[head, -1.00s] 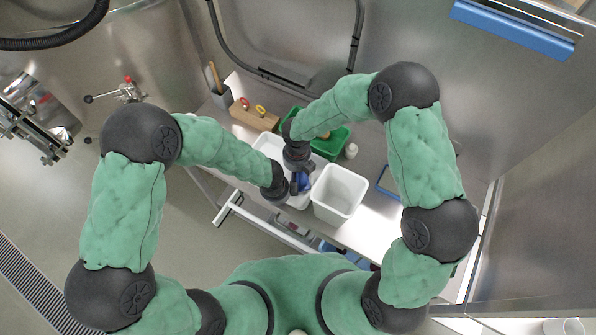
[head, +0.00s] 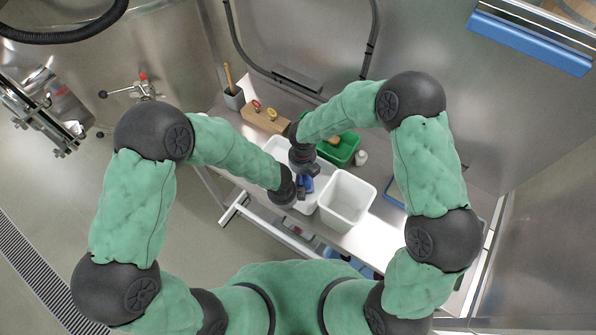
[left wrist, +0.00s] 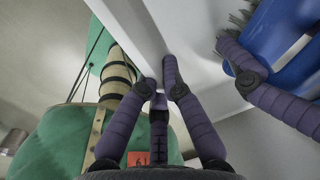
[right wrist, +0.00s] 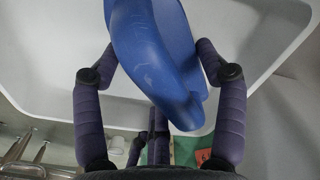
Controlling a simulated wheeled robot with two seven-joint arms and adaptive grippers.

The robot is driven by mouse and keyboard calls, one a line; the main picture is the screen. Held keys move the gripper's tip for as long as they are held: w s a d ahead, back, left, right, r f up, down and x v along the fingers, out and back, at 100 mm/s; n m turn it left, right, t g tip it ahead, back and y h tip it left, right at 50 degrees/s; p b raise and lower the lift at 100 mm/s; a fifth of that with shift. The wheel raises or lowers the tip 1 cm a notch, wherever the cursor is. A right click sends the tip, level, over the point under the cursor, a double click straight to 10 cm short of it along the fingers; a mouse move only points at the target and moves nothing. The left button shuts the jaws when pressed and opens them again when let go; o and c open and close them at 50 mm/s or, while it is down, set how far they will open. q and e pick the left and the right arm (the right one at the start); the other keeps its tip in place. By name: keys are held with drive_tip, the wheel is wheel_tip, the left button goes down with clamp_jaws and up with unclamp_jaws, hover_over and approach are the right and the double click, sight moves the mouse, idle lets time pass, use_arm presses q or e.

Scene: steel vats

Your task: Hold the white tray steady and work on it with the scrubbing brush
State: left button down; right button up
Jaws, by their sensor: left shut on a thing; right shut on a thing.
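The white tray (head: 281,147) lies on the bench, partly hidden under my arms. My left gripper (left wrist: 163,82) is shut on the tray's rim; the white wall (left wrist: 150,40) passes between its fingers in the left wrist view. My right gripper (right wrist: 157,68) is shut on the blue scrubbing brush (right wrist: 155,50), above the tray's inside (right wrist: 258,45). The brush also shows blue in the head view (head: 306,184), and its dark bristles show at the top of the left wrist view. Whether the bristles touch the tray floor is hidden.
An empty white bin (head: 347,196) stands right of the tray. Behind are a green crate (head: 345,150), a white bottle (head: 361,157), a wooden block (head: 264,119) with coloured-handled tools and a grey holder (head: 234,98). Steel walls close the back and right.

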use_arm(q)
drive_tip(key=shift+w, duration=0.1)
use_arm(e)
drive_tip(key=shift+s+d+f, duration=0.35)
drive_tip(key=shift+s+d, duration=0.35)
drive_tip(key=shift+s, duration=0.1)
drive_tip(key=shift+c, duration=0.4)
drive_tip(key=shift+w+r, duration=0.15)
drive_tip(key=shift+r, duration=1.2)
drive_tip(key=shift+w+r, duration=0.1)
drive_tip(key=shift+r, duration=1.75)
drive_tip(key=shift+r, duration=1.5)
use_arm(q)
drive_tip(key=c, duration=1.3)
unclamp_jaws()
